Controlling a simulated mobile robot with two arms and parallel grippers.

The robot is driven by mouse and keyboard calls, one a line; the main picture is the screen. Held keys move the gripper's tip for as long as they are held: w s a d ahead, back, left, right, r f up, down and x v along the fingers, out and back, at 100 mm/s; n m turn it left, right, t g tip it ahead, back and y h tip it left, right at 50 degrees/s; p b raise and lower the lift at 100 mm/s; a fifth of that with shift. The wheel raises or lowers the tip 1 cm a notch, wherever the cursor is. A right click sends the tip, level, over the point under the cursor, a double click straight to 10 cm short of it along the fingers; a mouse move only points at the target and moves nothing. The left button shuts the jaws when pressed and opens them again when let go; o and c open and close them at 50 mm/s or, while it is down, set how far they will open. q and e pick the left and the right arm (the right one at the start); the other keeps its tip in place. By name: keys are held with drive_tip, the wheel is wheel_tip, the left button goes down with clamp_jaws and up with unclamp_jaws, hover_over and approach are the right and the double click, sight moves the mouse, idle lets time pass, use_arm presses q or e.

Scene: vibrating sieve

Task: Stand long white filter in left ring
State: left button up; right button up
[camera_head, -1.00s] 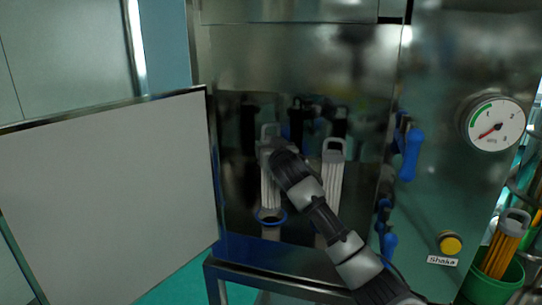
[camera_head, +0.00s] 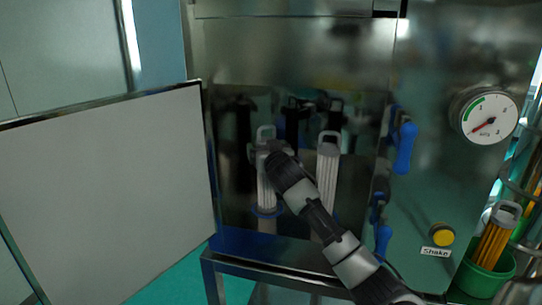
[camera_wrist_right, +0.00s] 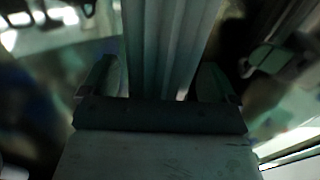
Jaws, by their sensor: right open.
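A long white ribbed filter (camera_head: 266,185) stands upright inside the open cabinet, its lower end at the left blue ring (camera_head: 266,212). From here I cannot tell how deep it sits in the ring. My right gripper (camera_head: 265,150) is at the filter's upper part, just below its grey loop handle. In the right wrist view the ribbed filter (camera_wrist_right: 170,45) runs between the two fingers of my open right gripper (camera_wrist_right: 158,82). A second white filter (camera_head: 328,165) stands to the right, its lower part hidden behind my right arm. My left gripper is out of view.
The white-panelled cabinet door (camera_head: 105,190) stands open at the left. Blue handles (camera_head: 405,148) line the cabinet's right edge. A gauge (camera_head: 488,116), a yellow button (camera_head: 443,234) and a green bucket (camera_head: 487,275) holding orange filters are at the right.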

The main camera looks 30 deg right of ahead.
drive_tip(key=b+v, duration=0.3)
drive_tip(key=v, duration=0.9)
drive_tip(key=shift+b, duration=0.3)
drive_tip(key=shift+w, duration=0.1)
